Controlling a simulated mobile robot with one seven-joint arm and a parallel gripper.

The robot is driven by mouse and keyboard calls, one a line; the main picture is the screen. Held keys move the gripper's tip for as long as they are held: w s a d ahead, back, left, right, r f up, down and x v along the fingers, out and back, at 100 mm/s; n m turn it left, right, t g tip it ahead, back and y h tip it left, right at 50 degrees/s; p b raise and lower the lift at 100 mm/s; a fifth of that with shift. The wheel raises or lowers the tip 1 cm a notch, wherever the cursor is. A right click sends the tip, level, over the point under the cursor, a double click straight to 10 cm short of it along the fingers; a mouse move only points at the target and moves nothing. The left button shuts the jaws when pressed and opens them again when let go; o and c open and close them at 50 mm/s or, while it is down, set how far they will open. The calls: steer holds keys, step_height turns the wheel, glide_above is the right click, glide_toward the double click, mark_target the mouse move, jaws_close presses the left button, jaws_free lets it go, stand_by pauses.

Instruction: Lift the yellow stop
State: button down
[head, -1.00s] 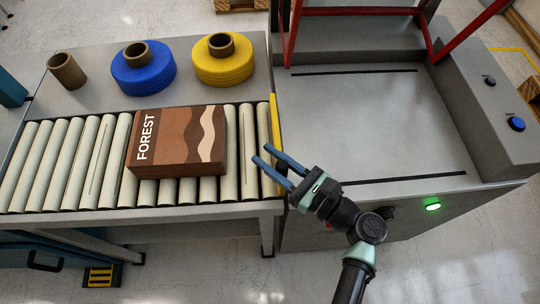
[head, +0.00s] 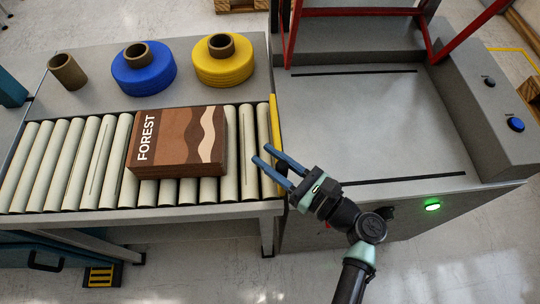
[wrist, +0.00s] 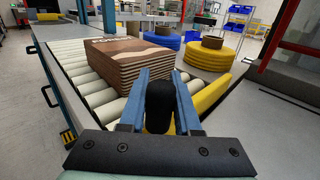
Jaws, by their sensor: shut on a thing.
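The yellow stop (head: 276,130) is a narrow upright bar across the right end of the roller conveyor. In the wrist view its yellow plate (wrist: 211,94) shows to the right of my fingers. My gripper (head: 262,154) reaches the stop's near end from the lower right, its blue fingers pointing up-left. In the wrist view my fingers stand on either side of a black rounded knob (wrist: 160,104), with some yellow below it, and are shut on it. The knob appears to belong to the stop. The join between them is hidden.
A brown FOREST box (head: 177,142) lies on the rollers (head: 70,165), left of the stop. A blue roll (head: 143,70), a yellow roll (head: 222,65) and a brown tube (head: 67,71) stand behind. The grey platform (head: 370,120) to the right is clear below a red frame (head: 360,11).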

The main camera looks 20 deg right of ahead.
step_height(320, 180, up, 2)
steer(key=p, duration=0.3)
steer(key=shift+w+m+g, duration=0.15)
steer(key=shift+m+g, duration=0.15)
steer(key=w+d+r+m+g+p, duration=0.2)
steer(key=w+r+p, duration=0.4)
steer(key=p, duration=0.4)
steer(key=w+d+r+m+g+h+p, duration=0.1)
steer(key=w+r+m+g+p, duration=0.2)
steer(key=p, duration=0.8)
steer(key=shift+w+d+r+g, duration=0.35)
steer(key=shift+w+r+g, duration=0.75)
steer(key=shift+w+r, duration=0.9)
steer(key=shift+s+r+m, duration=0.15)
steer(key=shift+r+m, duration=0.05)
steer(key=shift+m, duration=0.1)
steer(key=c, duration=0.6)
jaws_free()
steer(key=v, duration=1.3)
